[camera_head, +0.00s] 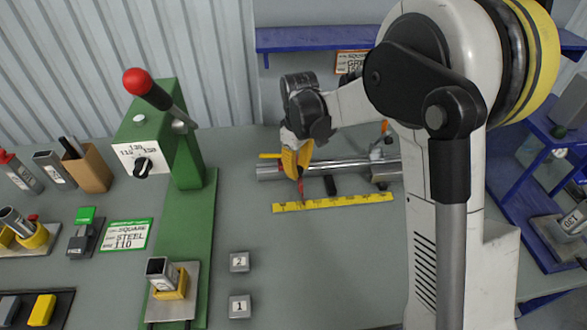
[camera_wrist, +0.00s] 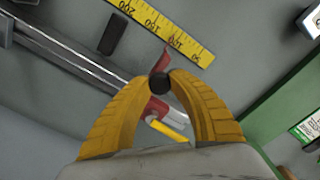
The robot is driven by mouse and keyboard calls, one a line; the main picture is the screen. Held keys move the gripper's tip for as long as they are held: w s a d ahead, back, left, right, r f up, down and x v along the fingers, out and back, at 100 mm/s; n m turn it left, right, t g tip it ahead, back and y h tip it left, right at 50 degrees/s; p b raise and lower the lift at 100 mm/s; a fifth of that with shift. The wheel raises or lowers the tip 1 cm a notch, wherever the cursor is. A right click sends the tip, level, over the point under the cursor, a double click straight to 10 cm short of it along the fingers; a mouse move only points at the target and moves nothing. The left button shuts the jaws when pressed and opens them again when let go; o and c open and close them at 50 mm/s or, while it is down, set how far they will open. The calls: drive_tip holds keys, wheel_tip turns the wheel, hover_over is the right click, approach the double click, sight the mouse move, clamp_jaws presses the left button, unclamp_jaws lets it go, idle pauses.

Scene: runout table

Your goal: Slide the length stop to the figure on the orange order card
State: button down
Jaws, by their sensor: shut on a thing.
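The length stop is a red slider with a red pointer (camera_wrist: 163,62) and a round black knob (camera_wrist: 160,84). It sits on a silver rail (camera_head: 345,166). My gripper (camera_head: 299,172) has yellow fingers, shut on the knob; it also shows in the wrist view (camera_wrist: 160,80). The pointer tip lies at the near edge of the yellow scale (camera_head: 340,202), close to the 100 mark; I cannot read it exactly. The order card with an orange edge (camera_head: 345,63) hangs at the back shelf. My arm hides part of it, and its figure is not clearly readable.
A green order card (camera_head: 126,236) reads square, steel, 110. A green machine with a red-knobbed lever (camera_head: 136,82) stands left. A black block (camera_head: 330,185) lies between rail and scale. Buttons 2 (camera_head: 239,261) and 1 (camera_head: 240,305) are in front. Bare table lies before the scale.

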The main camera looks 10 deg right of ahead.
drive_tip(key=d, duration=0.4)
drive_tip(key=c, duration=1.1)
unclamp_jaws()
wheel_tip(320, 180, up, 12)
